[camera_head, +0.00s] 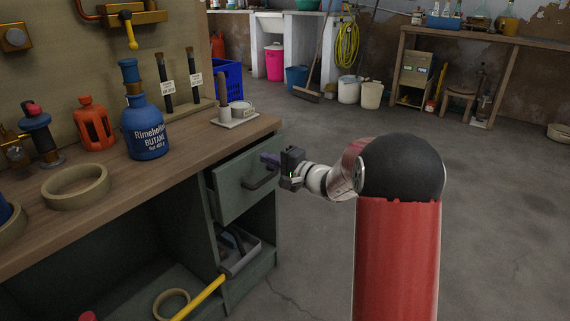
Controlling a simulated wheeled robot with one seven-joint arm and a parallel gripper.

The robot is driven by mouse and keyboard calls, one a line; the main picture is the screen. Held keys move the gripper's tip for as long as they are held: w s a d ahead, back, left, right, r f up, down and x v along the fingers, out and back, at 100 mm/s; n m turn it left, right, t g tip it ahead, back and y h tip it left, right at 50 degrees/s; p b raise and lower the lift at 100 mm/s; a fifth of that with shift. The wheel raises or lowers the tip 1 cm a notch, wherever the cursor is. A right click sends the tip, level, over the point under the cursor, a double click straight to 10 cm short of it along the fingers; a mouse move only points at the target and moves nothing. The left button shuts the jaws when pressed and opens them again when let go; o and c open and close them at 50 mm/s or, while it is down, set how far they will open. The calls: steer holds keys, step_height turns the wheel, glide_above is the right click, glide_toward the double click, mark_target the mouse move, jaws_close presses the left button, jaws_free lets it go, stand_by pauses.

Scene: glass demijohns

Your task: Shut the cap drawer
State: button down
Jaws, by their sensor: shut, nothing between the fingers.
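The cap drawer (236,187) is a grey-green drawer under the right end of the workbench. Its front stands a little out from the cabinet, with a dark gap along its upper and left edges, so it looks slightly open. A dark bar handle (262,180) is on its front. My gripper (266,159) is shut and empty at the drawer front, just above and beside the handle. Its fingertips point left towards the front. I cannot tell whether they touch it. The drawer's inside is hidden.
The wooden bench top (120,190) carries a blue butane bottle (147,140), an orange canister (93,124) and a tape roll (76,187). Below the drawer, an open shelf holds a grey tray (243,258). A yellow bar (202,296) crosses in front. Floor (490,210) to the right is clear.

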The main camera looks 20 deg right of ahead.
steer(key=shift+x, duration=1.15)
